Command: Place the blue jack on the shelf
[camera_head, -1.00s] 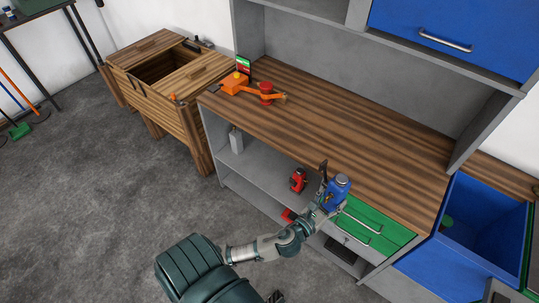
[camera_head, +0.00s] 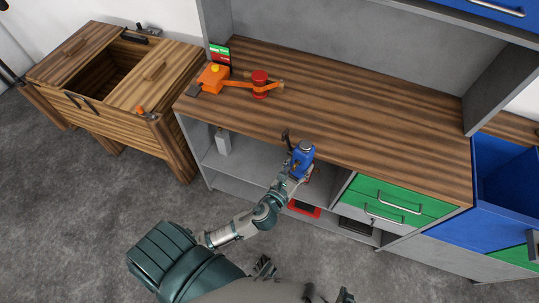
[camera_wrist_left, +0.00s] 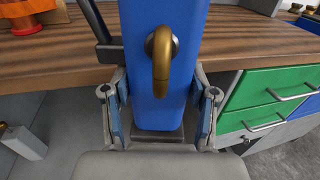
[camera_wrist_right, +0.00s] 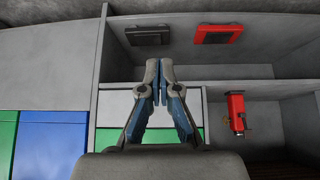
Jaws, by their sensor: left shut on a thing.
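The blue jack (camera_head: 303,153) is upright at the front edge of the wooden worktop, before the shelf opening. My left gripper (camera_head: 291,178) is shut on its lower part; in the left wrist view, the fingers grip the blue body (camera_wrist_left: 165,70) from both sides, below its bronze hook. The grey shelf (camera_head: 238,166) lies under the worktop, left of the green drawers. My right gripper (camera_wrist_right: 158,82) has its fingertips together with nothing between them, before the cabinet front in the right wrist view.
A red jack (camera_wrist_right: 236,112) stands in the cabinet; the held jack and gripper hide it in the head view. A grey canister (camera_head: 223,142) stands at the shelf's left. Green drawers (camera_head: 390,198) are to the right. The worktop (camera_head: 370,110) is largely clear.

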